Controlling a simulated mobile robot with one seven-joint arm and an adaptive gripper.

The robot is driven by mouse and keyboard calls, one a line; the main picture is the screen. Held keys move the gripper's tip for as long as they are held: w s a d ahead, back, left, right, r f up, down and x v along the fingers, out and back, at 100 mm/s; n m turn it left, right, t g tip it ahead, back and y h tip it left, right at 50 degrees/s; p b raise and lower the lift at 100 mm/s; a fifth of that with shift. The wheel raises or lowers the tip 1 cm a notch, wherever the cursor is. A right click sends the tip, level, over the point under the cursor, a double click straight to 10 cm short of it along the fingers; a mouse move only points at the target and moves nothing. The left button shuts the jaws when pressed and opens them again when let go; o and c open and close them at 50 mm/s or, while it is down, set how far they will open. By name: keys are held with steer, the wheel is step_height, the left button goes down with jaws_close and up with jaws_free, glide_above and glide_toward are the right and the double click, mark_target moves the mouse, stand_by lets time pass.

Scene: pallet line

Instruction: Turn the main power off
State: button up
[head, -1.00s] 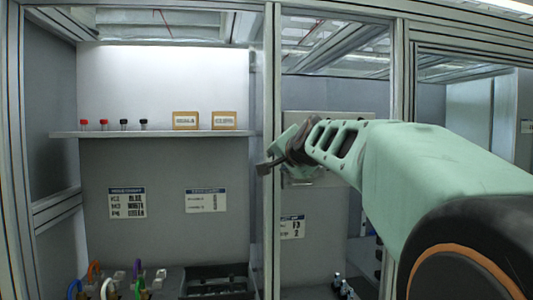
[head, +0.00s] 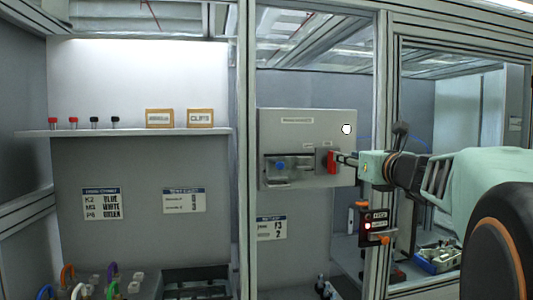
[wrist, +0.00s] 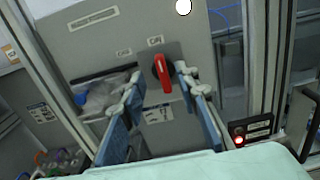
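The grey power panel (head: 307,122) is mounted behind the frame opening in the head view. A red rotary handle (head: 331,162) sits at its lower right and looks upright. The wrist view shows the red handle (wrist: 163,75) on a dark plate, below a small label. My gripper (head: 346,158) is just right of the handle in the head view. In the wrist view my gripper (wrist: 158,80) is open, with one blue finger on each side of the handle. Contact with the handle cannot be told. A round white lamp (head: 346,129) is above and right of the handle.
A blue part (head: 281,166) sits in a recess left of the handle. A black box with a lit red light (head: 368,226) is on the frame post below my arm. Metal posts flank the opening. A shelf (head: 140,132) with knobs and two boxes is at left.

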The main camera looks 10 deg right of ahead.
steer(key=p, duration=0.2)
glide_above(333, 174)
steer(key=w, duration=0.1)
steer(key=shift+w+d, duration=0.1)
steer(key=shift+d, duration=0.1)
jaws_close()
steer(key=shift+f, duration=0.15)
